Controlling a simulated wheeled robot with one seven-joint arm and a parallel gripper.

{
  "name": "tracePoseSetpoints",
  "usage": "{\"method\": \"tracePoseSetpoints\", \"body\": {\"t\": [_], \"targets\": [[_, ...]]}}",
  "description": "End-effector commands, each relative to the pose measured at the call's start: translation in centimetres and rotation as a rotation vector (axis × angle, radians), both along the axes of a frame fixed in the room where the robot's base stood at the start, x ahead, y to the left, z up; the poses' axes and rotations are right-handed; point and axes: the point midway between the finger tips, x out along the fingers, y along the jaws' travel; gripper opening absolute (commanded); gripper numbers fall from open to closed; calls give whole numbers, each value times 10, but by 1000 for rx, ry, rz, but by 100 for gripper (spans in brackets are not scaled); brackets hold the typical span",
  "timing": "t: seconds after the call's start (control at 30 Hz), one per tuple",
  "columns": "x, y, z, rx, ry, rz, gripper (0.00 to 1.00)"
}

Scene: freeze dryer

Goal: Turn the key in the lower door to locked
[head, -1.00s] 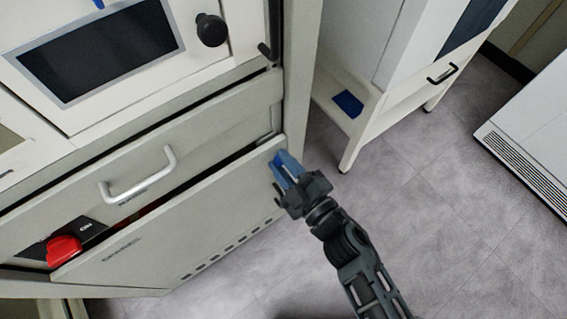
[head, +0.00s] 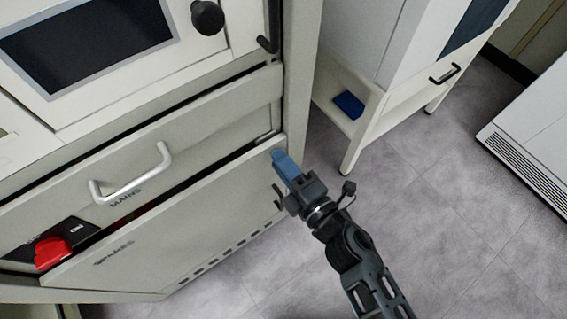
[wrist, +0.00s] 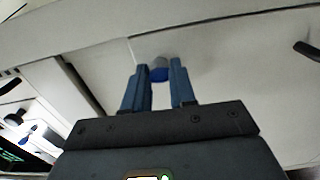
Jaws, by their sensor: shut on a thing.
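The lower door (head: 185,215), a pale grey panel with dark lettering and a row of vent slots, is on the cabinet front in the head view. My gripper (head: 279,156) has its blue fingertips at the upper right corner of this door. In the wrist view my gripper (wrist: 160,76) straddles a small grey and blue piece, the key (wrist: 159,71), at the pale door face. The fingers are shut on it. In the head view the fingers hide the key, and I cannot read its exact angle.
A black handle (head: 278,197) is on the door just below my gripper. A silver drawer handle (head: 132,178) and a red switch (head: 53,253) are to the left. A white stand with a blue item (head: 348,104) is at the right. Open floor lies below it.

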Motion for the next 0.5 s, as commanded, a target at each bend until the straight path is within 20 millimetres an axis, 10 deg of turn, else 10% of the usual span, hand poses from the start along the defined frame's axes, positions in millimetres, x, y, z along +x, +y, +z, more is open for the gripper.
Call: {"method": "tracePoseSetpoints", "body": {"t": [0.5], "targets": [[-1,1,-1,-29,-18,3,0]]}}
